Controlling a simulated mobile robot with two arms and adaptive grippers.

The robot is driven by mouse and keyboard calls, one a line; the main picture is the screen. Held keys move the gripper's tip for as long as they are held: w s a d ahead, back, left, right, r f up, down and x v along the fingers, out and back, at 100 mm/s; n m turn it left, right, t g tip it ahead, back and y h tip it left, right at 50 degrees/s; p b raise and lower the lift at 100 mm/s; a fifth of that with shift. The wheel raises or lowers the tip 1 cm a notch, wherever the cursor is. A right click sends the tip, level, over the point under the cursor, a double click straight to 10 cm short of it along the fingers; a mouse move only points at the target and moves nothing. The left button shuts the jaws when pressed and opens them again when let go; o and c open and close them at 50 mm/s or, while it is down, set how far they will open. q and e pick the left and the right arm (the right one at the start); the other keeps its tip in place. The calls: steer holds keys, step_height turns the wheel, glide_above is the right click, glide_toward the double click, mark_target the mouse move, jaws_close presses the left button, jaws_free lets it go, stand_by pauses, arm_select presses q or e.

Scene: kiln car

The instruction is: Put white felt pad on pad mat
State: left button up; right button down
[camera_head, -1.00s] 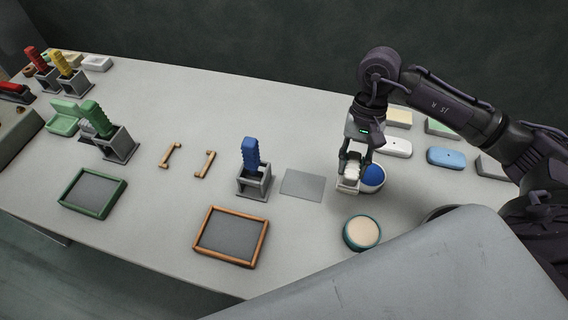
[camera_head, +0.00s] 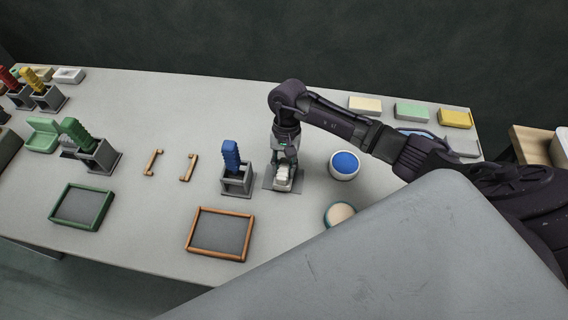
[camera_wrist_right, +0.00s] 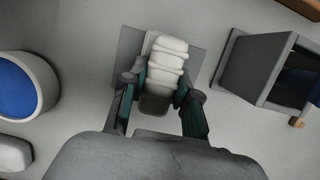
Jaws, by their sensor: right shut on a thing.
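The white felt pad (camera_head: 282,175) is a ribbed white block. My right gripper (camera_head: 284,165) is shut on it, pointing down over the pad mat. In the right wrist view, the pad (camera_wrist_right: 166,60) sits between the two fingers (camera_wrist_right: 160,92) and covers the middle of the mat. The pad mat (camera_head: 298,182) is a thin flat grey square on the table; its edges show around the pad in the right wrist view (camera_wrist_right: 127,45). I cannot tell whether the pad touches the mat. My left gripper is not in view.
A grey holder (camera_head: 238,184) with a blue ribbed block (camera_head: 231,156) stands just left of the mat. A white round pot with a blue top (camera_head: 344,165) stands to the right. A wooden-framed tray (camera_head: 220,234) and a round tan-topped dish (camera_head: 339,213) lie nearer.

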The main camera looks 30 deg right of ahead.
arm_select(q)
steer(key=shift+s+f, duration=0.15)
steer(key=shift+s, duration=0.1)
arm_select(e)
steer(key=shift+f+b, duration=0.15)
steer(key=shift+b, duration=0.15)
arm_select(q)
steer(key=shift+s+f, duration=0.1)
arm_select(e)
steer(key=c, duration=0.9)
jaws_free()
steer(key=shift+o, duration=0.2)
steer(key=shift+r, duration=0.35)
steer(key=b+v, duration=0.3)
steer(key=v, duration=0.7)
steer(key=shift+w+d+r, duration=0.1)
steer(key=shift+r, duration=0.2)
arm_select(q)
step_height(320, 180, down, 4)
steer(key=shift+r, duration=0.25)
arm_select(e)
steer(key=shift+d+r, duration=0.1)
steer(key=shift+r, duration=0.4)
